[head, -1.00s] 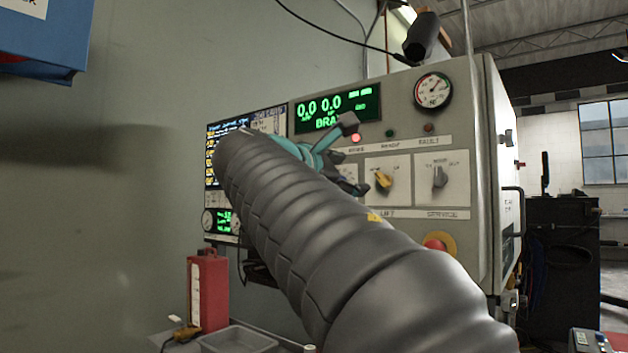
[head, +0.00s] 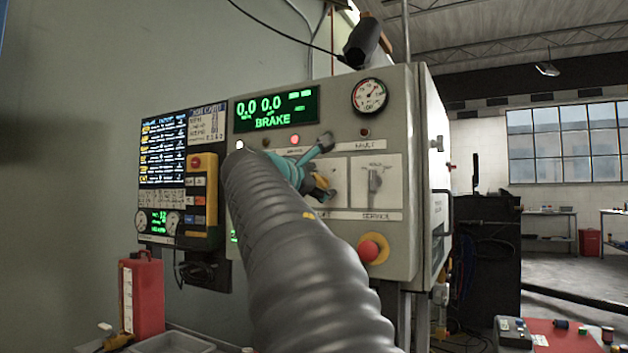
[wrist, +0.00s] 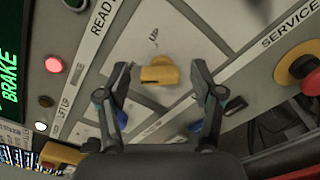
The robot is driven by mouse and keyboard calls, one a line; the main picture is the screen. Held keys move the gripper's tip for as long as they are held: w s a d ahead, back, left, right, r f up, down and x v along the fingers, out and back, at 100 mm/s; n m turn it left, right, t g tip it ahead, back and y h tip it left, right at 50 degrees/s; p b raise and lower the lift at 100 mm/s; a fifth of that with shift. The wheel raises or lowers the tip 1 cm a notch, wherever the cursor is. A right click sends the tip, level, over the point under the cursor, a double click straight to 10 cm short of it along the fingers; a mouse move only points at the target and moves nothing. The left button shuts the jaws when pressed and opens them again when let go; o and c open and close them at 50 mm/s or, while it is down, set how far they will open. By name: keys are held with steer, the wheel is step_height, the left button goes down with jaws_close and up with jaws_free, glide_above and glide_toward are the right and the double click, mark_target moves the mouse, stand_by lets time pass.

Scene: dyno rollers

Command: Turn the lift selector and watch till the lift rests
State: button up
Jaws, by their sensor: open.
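The lift selector is a yellow knob (wrist: 159,71) on a pale plate marked "UP" in the wrist view. In the head view the selector (head: 321,184) is partly hidden by my gripper (head: 322,169). In the wrist view my gripper (wrist: 161,82) is open, one finger on each side of the knob, with gaps showing; I cannot tell how deep the fingertips reach. The display (head: 276,108) reads "0.0 0.0" and "BRAKE". A red lamp (head: 295,139) and a white lamp (head: 240,145) are lit. The lift itself is not identifiable in view.
The grey service selector (head: 375,180) is right of the lift selector. A red emergency button (head: 373,249) sits below. A pressure gauge (head: 369,96) is at upper right. A yellow pendant with buttons (head: 200,197) hangs left. A red can (head: 141,293) stands at lower left.

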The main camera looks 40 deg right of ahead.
steer(key=c, duration=1.1)
steer(key=shift+c, duration=0.2)
